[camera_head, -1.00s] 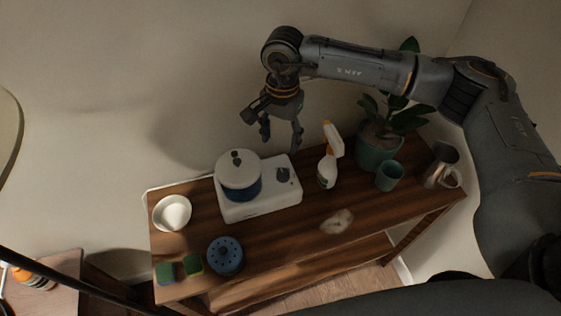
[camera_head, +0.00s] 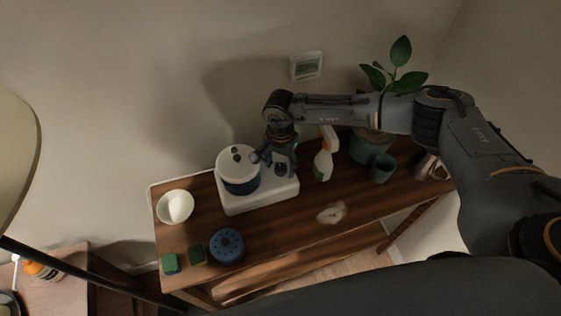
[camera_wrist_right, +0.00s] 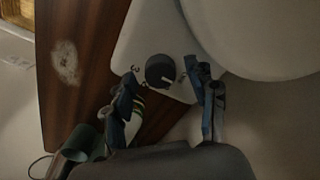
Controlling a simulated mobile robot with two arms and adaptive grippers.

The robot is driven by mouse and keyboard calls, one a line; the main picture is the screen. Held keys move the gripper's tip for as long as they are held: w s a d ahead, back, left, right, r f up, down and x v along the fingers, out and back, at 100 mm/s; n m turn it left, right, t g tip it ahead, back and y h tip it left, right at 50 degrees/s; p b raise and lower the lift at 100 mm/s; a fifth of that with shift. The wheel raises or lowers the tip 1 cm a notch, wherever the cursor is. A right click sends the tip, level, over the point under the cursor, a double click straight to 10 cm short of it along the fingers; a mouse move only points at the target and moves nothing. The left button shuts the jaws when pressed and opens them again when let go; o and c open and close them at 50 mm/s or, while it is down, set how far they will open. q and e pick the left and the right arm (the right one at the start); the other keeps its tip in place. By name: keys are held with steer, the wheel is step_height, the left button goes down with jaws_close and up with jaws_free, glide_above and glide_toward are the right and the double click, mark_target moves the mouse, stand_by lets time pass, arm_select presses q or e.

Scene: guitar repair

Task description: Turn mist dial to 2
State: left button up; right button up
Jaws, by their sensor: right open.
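The mist dial (camera_wrist_right: 160,70) is a round dark knob with a pale pointer mark, on top of a white base unit (camera_head: 262,198). In the right wrist view a digit that looks like 3 is printed left of the dial; the pointer's exact setting is hard to read. A blue vessel with a white lid (camera_head: 236,160) sits on the left of the base. My right gripper (camera_wrist_right: 163,100) is open, with one finger on each side of the dial as seen there; contact cannot be told. In the head view the right gripper (camera_head: 277,165) is over the dial end. My left gripper is not in view.
A spray bottle (camera_head: 323,160) stands close right of the base. Beyond it are a potted plant (camera_head: 369,147), a teal cup (camera_head: 381,168) and a metal jug. A white bowl (camera_head: 174,207), sponges and a blue perforated round object (camera_head: 227,246) are on the left of the wooden table (camera_head: 275,232).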

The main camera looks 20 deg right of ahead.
steer(key=shift+c, duration=0.2)
steer(key=c, duration=1.1)
steer(key=shift+f, duration=0.1)
